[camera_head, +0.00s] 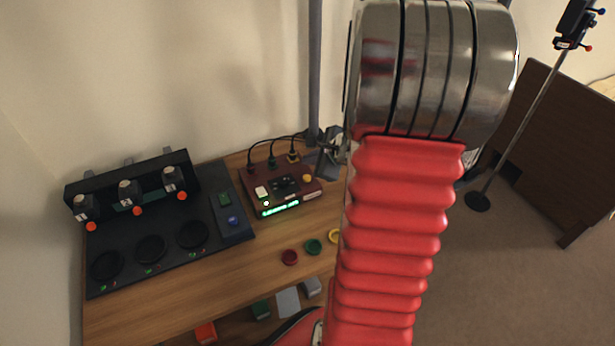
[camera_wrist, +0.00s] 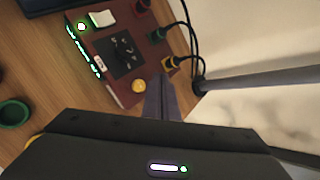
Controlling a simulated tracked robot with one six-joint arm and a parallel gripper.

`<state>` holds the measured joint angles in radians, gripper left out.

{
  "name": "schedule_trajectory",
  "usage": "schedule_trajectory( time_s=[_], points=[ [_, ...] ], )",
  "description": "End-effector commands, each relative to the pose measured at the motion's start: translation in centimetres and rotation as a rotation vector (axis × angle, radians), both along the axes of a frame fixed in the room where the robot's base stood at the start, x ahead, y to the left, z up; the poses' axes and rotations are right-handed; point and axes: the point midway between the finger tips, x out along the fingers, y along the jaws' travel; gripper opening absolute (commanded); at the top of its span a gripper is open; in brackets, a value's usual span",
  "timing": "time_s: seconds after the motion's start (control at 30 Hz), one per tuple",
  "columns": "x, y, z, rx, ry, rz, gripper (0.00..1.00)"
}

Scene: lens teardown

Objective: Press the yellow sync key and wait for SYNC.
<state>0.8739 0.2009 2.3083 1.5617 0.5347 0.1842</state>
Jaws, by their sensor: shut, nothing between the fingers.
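The dark red box (camera_head: 250,206) sits on the wooden desk at the back. The round yellow sync key (camera_head: 307,178) is on its top, toward the right; it also shows in the wrist view (camera_wrist: 139,87), uncovered. My gripper (camera_wrist: 168,82) is shut and empty, its dark fingertips just right of the yellow key in the wrist view. I cannot tell their height above the box. In the head view the gripper (camera_head: 326,162) is partly hidden behind my arm. A green lit display (camera_head: 280,209) shows on the box's front; its text is too small to read.
A grey pole (camera_head: 314,70) stands behind. A black rack station (camera_head: 150,215) stands left.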

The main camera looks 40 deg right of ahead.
Motion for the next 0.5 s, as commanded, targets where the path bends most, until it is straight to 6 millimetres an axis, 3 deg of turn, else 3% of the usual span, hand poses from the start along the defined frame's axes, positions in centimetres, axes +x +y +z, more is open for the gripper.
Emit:
schedule_trajectory(
  time_s=[0.23,0.5],
  points=[
    [0.0,0.1,-2.6,0.003,0.001,0.001,0.0],
    [0.0,0.0,-3.7,-0.001,0.001,0.002,0.0]
  ],
)
